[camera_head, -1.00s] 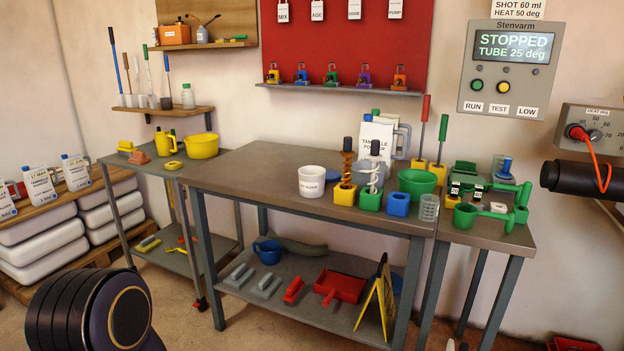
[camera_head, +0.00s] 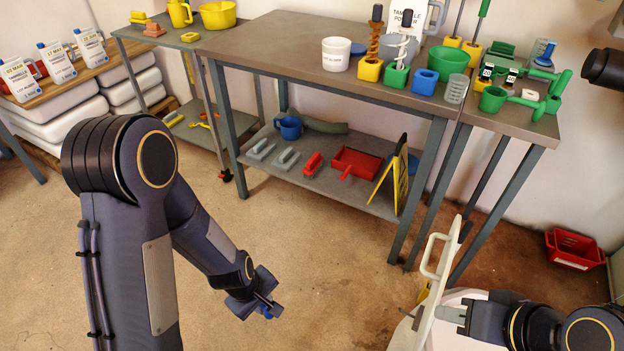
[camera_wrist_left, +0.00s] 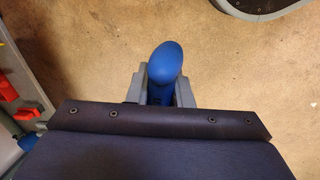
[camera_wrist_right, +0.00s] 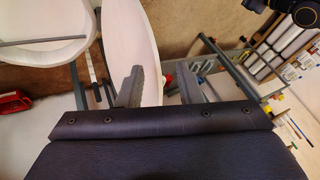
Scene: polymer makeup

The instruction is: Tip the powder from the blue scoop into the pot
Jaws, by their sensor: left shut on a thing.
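In the left wrist view my left gripper (camera_wrist_left: 160,92) is shut on a smooth blue handle (camera_wrist_left: 164,66), apparently the blue scoop's. In the head view this gripper (camera_head: 266,304) hangs over bare floor, with only a bit of blue showing. The scoop's bowl and any powder are hidden. A large white round vessel (camera_head: 474,294), probably the pot, stands at the lower right, partly out of frame. A white lid-like panel (camera_head: 430,306) with a loop handle stands upright beside it.
The workbench (camera_head: 290,50) at the back carries a white tub (camera_head: 336,54), a green bowl (camera_head: 448,60) and several tools. Its lower shelf holds a blue jug (camera_head: 289,127) and a red dustpan (camera_head: 356,162). A red crate (camera_head: 574,250) sits by the right wall. The floor between my arms is clear.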

